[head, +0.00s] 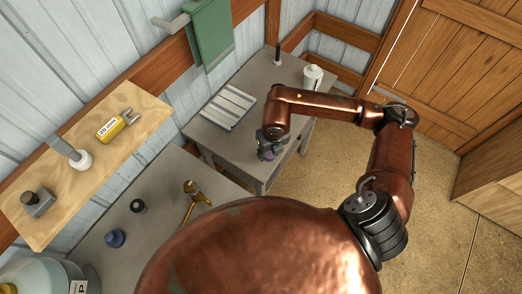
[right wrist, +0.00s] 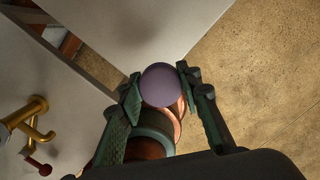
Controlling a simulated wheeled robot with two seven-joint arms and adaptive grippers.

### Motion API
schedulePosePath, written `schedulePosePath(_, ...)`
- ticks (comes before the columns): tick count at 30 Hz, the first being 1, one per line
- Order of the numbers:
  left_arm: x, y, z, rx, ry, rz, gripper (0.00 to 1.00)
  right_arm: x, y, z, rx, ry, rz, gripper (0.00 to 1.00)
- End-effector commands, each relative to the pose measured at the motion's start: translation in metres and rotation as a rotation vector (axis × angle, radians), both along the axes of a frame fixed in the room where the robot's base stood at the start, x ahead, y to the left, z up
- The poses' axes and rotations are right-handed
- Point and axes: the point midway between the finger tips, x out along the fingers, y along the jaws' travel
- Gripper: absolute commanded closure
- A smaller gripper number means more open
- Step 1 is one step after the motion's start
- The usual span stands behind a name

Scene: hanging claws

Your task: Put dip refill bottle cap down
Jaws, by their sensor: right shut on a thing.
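My right gripper (head: 267,148) is shut on a round purple cap (right wrist: 161,84), near the front edge of the far grey table (head: 245,150). In the right wrist view, the cap sits between the fingertips of my right gripper (right wrist: 160,86), with a dark ring and a copper-coloured part behind it. The cap also shows as a small purple patch in the head view (head: 269,155). I cannot tell whether it touches the table. A white jug-like bottle (head: 312,77) stands at the table's back right; I cannot tell whether it is the dip refill bottle. My left gripper is out of view.
A ribbed pale panel (head: 228,106) lies on the far table's left, and a dark upright cylinder (head: 277,56) stands at its back. The near grey table (head: 160,225) holds a brass tool (head: 194,197), a blue knob (head: 115,239) and a dark cylinder (head: 137,206). Open floor lies right.

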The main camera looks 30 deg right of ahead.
Motion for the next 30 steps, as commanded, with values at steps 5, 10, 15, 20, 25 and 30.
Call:
schedulePosePath(5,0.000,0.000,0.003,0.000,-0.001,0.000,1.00,0.025,0.008,-0.033,0.002,0.003,-0.001,0.79)
schedulePosePath(10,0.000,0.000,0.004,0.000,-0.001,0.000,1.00,0.039,0.011,-0.049,0.003,0.001,0.000,0.79)
schedulePosePath(15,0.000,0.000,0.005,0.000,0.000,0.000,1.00,0.045,0.012,-0.057,0.001,0.001,0.001,0.79)
schedulePosePath(20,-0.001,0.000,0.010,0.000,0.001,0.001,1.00,0.045,0.012,-0.078,0.000,0.004,0.000,0.79)
schedulePosePath(25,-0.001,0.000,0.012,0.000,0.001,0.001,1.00,0.046,0.012,-0.089,0.001,0.000,0.001,0.79)
schedulePosePath(30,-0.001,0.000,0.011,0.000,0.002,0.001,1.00,0.046,0.012,-0.090,0.001,0.000,0.001,0.79)
